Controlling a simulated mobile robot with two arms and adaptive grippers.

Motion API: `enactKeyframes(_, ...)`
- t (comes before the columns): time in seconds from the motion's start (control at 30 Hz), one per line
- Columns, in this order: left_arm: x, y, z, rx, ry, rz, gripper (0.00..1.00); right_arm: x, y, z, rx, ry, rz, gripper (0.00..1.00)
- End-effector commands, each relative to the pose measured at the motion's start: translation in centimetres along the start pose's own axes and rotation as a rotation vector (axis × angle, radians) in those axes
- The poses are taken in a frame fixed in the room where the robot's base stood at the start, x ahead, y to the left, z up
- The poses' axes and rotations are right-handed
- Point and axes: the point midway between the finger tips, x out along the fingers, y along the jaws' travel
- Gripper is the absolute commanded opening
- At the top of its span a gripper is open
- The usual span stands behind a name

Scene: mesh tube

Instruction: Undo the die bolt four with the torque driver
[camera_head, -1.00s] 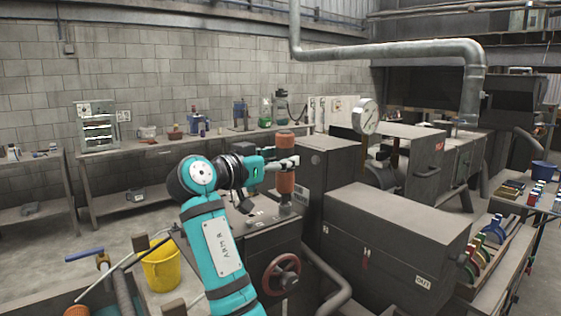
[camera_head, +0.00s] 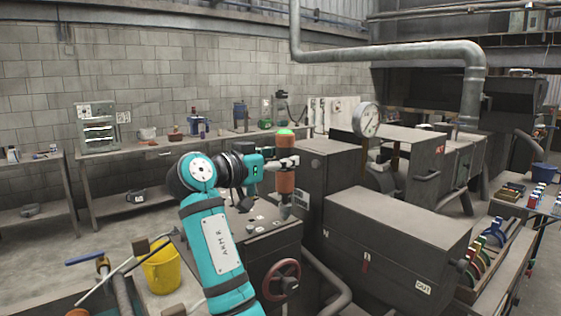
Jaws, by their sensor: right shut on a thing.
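My right gripper (camera_head: 284,163), on the teal arm, is shut around the middle of the torque driver (camera_head: 286,184). The driver is an upright orange-brown cylinder, and its top is lit green. Its narrow lower end (camera_head: 285,211) points down at the right part of the dark machine's top plate (camera_head: 262,236). Whether its tip touches a bolt there is too small to tell. Several small dark and light fittings lie on the plate to the left of the driver; I cannot tell which is die bolt four. My left gripper is not in view.
A red handwheel (camera_head: 281,279) sits on the machine's front. A large grey box housing (camera_head: 399,243) stands close to the right. A yellow bucket (camera_head: 161,268) is at the lower left. A workbench (camera_head: 160,152) with tools runs along the back wall.

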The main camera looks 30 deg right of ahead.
Motion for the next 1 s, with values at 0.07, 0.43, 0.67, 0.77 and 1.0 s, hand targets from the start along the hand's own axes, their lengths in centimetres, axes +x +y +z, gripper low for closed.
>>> enactKeyframes(0.07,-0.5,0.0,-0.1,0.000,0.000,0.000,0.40,-0.1,0.1,-1.0,0.005,0.006,-0.001,0.00)
enactKeyframes(0.43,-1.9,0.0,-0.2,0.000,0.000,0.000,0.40,-0.3,0.1,-3.3,0.007,0.010,-0.001,0.00)
enactKeyframes(0.67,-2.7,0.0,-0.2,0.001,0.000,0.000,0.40,-0.4,0.1,-4.7,0.008,0.011,-0.001,0.00)
enactKeyframes(0.77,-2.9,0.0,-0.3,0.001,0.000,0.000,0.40,-0.4,0.2,-4.9,0.008,0.012,-0.001,0.00)
enactKeyframes(1.0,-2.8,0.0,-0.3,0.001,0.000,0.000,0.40,-0.4,0.2,-4.9,0.008,0.012,-0.001,0.00)
